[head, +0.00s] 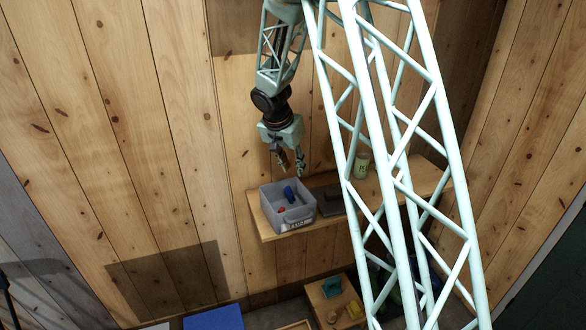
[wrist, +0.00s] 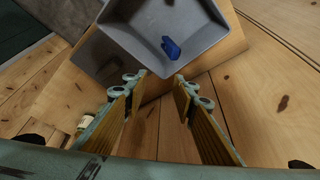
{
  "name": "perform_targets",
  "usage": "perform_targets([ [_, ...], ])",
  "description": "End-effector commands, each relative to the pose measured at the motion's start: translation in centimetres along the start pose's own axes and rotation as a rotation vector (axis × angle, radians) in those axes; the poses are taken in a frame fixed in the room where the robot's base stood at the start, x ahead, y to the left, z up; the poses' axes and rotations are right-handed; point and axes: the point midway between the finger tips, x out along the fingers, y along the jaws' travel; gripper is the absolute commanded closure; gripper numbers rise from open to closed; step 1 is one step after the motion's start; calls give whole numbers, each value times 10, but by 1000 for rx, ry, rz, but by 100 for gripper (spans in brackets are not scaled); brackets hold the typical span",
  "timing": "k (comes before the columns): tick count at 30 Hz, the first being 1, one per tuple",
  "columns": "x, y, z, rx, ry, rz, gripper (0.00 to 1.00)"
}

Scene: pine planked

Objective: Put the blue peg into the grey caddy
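The grey caddy (head: 296,215) stands on the wall shelf, and its open top shows in the wrist view (wrist: 192,20). The blue peg (head: 289,194) appears within the caddy's walls, tilted; in the wrist view the peg (wrist: 171,47) shows against the caddy's inside, near the wall closest to my gripper. I cannot tell whether it rests on the floor of the caddy. My gripper (head: 291,168) is above the caddy, apart from the peg. In the wrist view its fingers (wrist: 159,84) are spread with nothing between them.
A small red thing (head: 281,209) lies in the caddy. A dark flat object (head: 328,201) and a pale cup with green marks (head: 362,165) stand to the right on the shelf (head: 425,178). A lower wooden surface (head: 322,303) holds several small coloured things. The plank wall is close behind.

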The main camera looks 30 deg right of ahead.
Motion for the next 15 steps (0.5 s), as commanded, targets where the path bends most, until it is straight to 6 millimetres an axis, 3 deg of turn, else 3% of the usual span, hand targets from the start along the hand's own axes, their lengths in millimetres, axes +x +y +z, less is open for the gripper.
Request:
perform_targets([
  [15,-53,0,0,1,1,-1,74],
])
